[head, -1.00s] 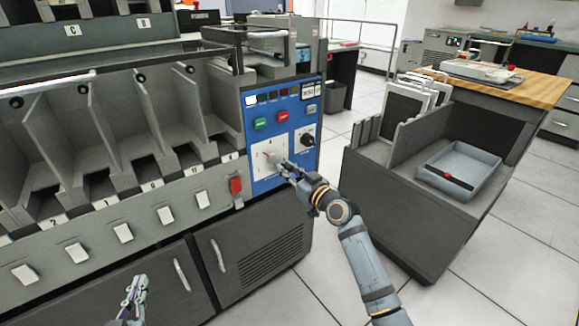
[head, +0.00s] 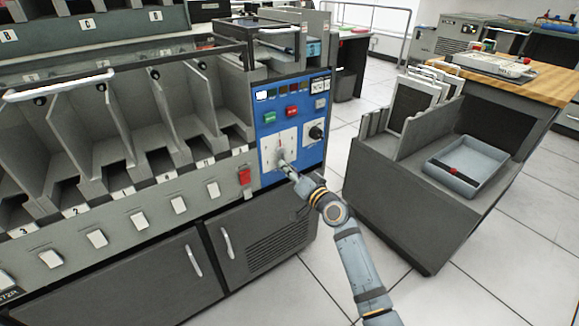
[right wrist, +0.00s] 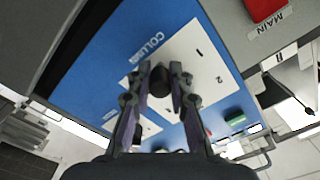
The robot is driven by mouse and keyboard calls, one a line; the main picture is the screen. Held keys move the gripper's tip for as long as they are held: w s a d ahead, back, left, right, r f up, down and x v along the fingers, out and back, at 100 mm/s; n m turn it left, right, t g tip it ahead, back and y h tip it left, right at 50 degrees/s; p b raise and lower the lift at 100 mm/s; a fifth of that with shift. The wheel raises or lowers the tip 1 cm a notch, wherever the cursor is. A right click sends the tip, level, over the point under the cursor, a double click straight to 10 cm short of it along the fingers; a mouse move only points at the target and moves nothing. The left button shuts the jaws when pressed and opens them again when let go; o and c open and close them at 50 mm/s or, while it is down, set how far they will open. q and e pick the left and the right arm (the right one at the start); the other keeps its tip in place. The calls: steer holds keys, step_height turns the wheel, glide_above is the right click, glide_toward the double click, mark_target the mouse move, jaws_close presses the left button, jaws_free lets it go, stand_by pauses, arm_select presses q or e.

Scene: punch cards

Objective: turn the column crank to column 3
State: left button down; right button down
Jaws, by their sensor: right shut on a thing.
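The column crank's white dial plate (head: 291,139) is on the blue control panel (head: 268,103) at the machine's right end. A small red mark shows on the plate just above my right gripper (head: 283,160). In the right wrist view, the two fingers of my right gripper (right wrist: 160,74) are shut on the dark round crank knob (right wrist: 160,84), one on each side. The other numbers are hidden by the fingers. My left gripper is out of view.
A black rotary knob (head: 316,131) is right of the plate. Green (head: 270,117) and red (head: 292,111) buttons are above it. A red main switch (head: 244,176) is to the left. A cart with a grey tray (head: 468,165) stands to the right, with open floor between.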

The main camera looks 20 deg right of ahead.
steer(key=shift+a+m, duration=0.1)
steer(key=shift+m, duration=0.2)
steer(key=c, duration=1.2)
jaws_free()
steer(key=v, duration=1.2)
